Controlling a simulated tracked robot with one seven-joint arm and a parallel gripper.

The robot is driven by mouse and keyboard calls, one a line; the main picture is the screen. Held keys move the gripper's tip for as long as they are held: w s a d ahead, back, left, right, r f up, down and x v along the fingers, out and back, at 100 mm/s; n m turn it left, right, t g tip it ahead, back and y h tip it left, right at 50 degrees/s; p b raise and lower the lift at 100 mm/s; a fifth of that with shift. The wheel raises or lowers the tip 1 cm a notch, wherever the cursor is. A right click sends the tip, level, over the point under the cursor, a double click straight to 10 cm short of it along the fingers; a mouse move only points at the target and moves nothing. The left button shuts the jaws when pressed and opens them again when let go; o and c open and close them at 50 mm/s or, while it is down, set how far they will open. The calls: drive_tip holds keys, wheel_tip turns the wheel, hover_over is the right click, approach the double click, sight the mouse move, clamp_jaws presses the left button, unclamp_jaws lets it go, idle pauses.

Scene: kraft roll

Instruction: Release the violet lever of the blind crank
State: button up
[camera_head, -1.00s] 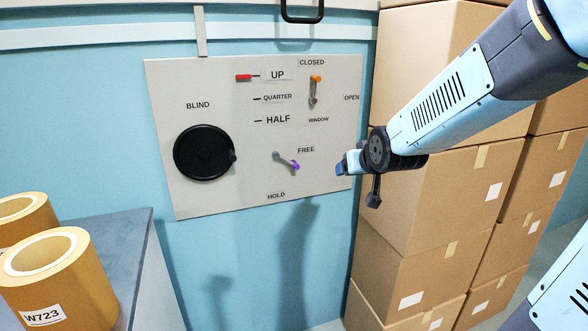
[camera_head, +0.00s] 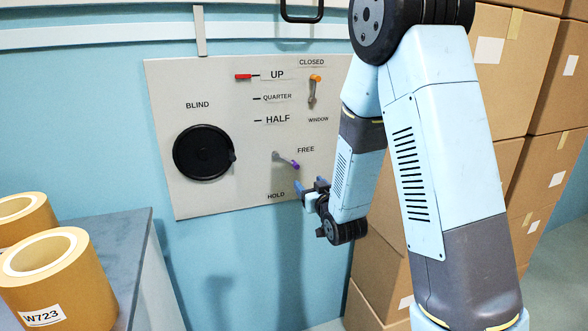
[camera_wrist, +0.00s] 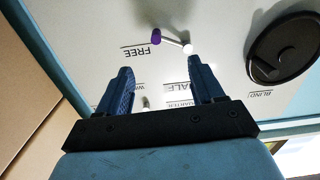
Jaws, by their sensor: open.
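The violet lever (camera_head: 295,164) is on the grey panel, slanting down and right from its grey pivot, below the FREE label and above the HOLD label. In the wrist view its violet tip (camera_wrist: 156,38) and pale pivot lie just beyond my fingertips. My gripper (camera_head: 306,189) is just below and right of the lever in the head view. It is open and empty, with two blue fingers (camera_wrist: 160,68) spread apart. The black round blind crank (camera_head: 203,152) is on the panel's left; it also shows in the wrist view (camera_wrist: 285,48).
An orange-tipped window lever (camera_head: 314,88) and a red marker (camera_head: 243,77) at UP are higher on the panel (camera_head: 225,105). Stacked boxes (camera_head: 505,60) stand right, partly behind my arm. Paper rolls (camera_head: 85,278) sit on a counter at left.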

sight(295, 168)
drive_tip(key=x, duration=1.4)
drive_tip(key=shift+r, duration=0.1)
clamp_jaws()
idle(0.4)
